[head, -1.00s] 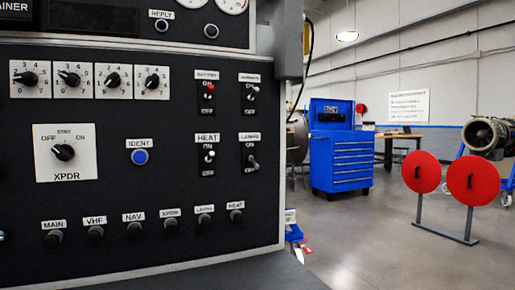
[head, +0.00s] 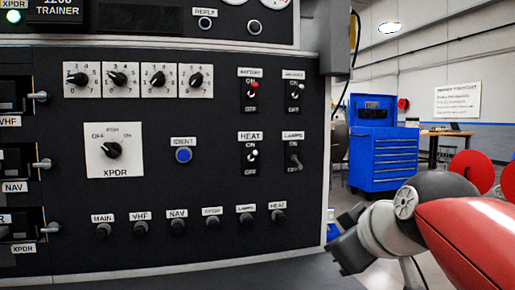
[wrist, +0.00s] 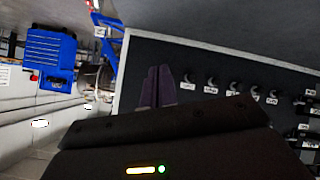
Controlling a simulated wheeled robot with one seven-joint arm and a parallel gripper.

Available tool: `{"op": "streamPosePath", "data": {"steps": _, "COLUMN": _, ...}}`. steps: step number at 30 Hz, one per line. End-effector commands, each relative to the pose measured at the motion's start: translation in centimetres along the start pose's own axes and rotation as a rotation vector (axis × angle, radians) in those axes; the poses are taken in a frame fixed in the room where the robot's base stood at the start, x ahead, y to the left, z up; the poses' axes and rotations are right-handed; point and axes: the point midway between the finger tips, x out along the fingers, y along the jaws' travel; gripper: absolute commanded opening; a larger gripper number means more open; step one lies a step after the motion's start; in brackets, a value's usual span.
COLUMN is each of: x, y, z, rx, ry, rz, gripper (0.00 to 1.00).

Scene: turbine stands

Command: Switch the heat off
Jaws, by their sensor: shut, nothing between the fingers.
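The HEAT switch (head: 254,156) is a small toggle with a pale tip on the dark trainer panel (head: 215,225), right of the blue IDENT button (head: 184,155). Its lever points up, toward ON. My gripper (head: 338,250) is at the lower right of the head view, in front of and beyond the panel's right edge, well apart from the switch. In the wrist view its two dark fingers (wrist: 158,78) are together and empty. The wrist view shows the panel tilted, with its row of lower knobs (wrist: 212,84); I cannot make out the HEAT switch there.
The LAMPS toggle (head: 295,160) is close right of HEAT, and the BATTERY toggle (head: 253,90) is above it. A HEAT knob (head: 279,216) sits in the bottom row. A blue tool cabinet (head: 383,150) and red discs (head: 474,170) stand behind on open floor.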

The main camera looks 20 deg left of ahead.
Motion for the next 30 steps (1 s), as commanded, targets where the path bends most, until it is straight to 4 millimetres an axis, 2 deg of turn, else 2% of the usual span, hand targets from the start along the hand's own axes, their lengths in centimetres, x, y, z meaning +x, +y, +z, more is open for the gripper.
{"op": "streamPosePath", "data": {"steps": 1, "x": 0.1, "y": 0.1, "z": -3.5, "rx": -0.075, "ry": 0.06, "rz": -0.016, "gripper": 0.0}}
{"op": "streamPosePath", "data": {"steps": 3, "x": 0.1, "y": 0.0, "z": -8.1, "rx": -0.182, "ry": 0.147, "rz": -0.028, "gripper": 0.0}}
{"op": "streamPosePath", "data": {"steps": 6, "x": -0.3, "y": -0.3, "z": -13.8, "rx": -0.323, "ry": 0.267, "rz": -0.034, "gripper": 0.0}}
{"op": "streamPosePath", "data": {"steps": 9, "x": -0.9, "y": -0.8, "z": -18.3, "rx": -0.434, "ry": 0.37, "rz": -0.029, "gripper": 0.0}}
{"op": "streamPosePath", "data": {"steps": 12, "x": -1.5, "y": -1.2, "z": -21.5, "rx": -0.513, "ry": 0.448, "rz": -0.02, "gripper": 0.0}}
{"op": "streamPosePath", "data": {"steps": 15, "x": -1.9, "y": -1.5, "z": -23.4, "rx": -0.563, "ry": 0.496, "rz": -0.011, "gripper": 0.0}}
{"op": "streamPosePath", "data": {"steps": 18, "x": -2.1, "y": -1.7, "z": -24.2, "rx": -0.585, "ry": 0.52, "rz": -0.006, "gripper": 0.0}}
{"op": "streamPosePath", "data": {"steps": 30, "x": -2.0, "y": -1.7, "z": -24.5, "rx": -0.59, "ry": 0.523, "rz": -0.004, "gripper": 0.0}}
